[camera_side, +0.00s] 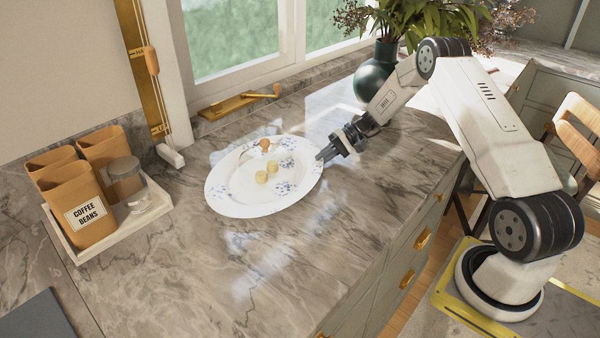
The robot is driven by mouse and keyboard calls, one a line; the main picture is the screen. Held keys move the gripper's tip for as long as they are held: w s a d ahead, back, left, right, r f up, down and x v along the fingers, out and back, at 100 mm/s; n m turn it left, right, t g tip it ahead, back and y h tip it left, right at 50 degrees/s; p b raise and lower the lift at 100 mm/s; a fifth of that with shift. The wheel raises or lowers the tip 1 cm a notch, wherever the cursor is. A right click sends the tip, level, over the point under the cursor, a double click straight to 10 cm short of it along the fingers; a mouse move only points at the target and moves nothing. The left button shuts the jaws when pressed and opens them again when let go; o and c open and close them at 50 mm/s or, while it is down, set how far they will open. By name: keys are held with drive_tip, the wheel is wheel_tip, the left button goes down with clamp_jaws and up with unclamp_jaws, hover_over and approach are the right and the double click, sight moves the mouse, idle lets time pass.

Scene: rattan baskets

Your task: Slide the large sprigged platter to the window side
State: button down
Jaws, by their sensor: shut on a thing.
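The large sprigged platter (240,197) is white with blue floral sprigs and lies on the marble counter (300,255). Several small round yellowish pieces (267,172) and a small brownish item (265,145) sit on it. My gripper (322,157) comes in from the right and is shut on the platter's right rim. The fingertips are small and dark, so their exact hold on the rim is hard to see. The window (235,35) is behind the platter, at the back of the counter.
A tray (125,232) with brown canisters (85,205) and a glass jar (127,182) stands to the left. A dark green vase (375,78) with a plant stands behind my arm. The counter in front is clear.

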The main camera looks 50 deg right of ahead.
drive_tip(key=shift+w+d, duration=0.2)
drive_tip(key=shift+d, duration=0.05)
drive_tip(key=c, duration=0.6)
unclamp_jaws()
drive_tip(key=shift+f, duration=0.1)
drive_tip(key=shift+s, duration=0.1)
drive_tip(key=shift+s, duration=0.1)
drive_tip(key=shift+w+r+v, duration=0.1)
drive_tip(key=shift+v, duration=1.85)
drive_tip(key=shift+w+r+v, duration=0.1)
drive_tip(key=shift+v, duration=1.85)
